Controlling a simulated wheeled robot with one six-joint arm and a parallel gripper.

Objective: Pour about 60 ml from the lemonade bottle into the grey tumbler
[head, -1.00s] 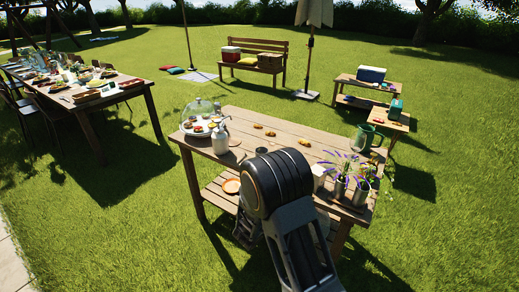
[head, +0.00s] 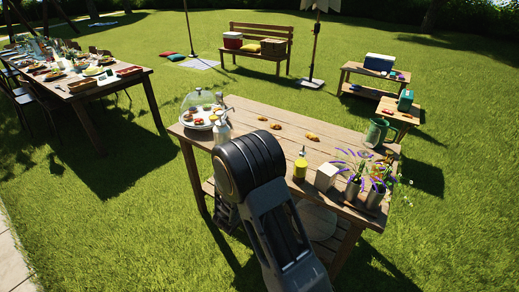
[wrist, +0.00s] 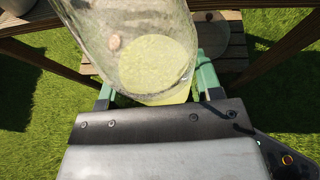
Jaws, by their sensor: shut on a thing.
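The lemonade bottle (wrist: 130,25) fills the upper middle of the wrist view. It is clear, with pale yellow liquid low inside it. My gripper (wrist: 155,92) is shut on it, with a green finger on each side. Its mouth is out of view, and I cannot tell how far it is tilted. In the head view my own arm hides the gripper and the held bottle. I cannot make out the grey tumbler in either view.
Pastries lie mid-table. Grass surrounds it.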

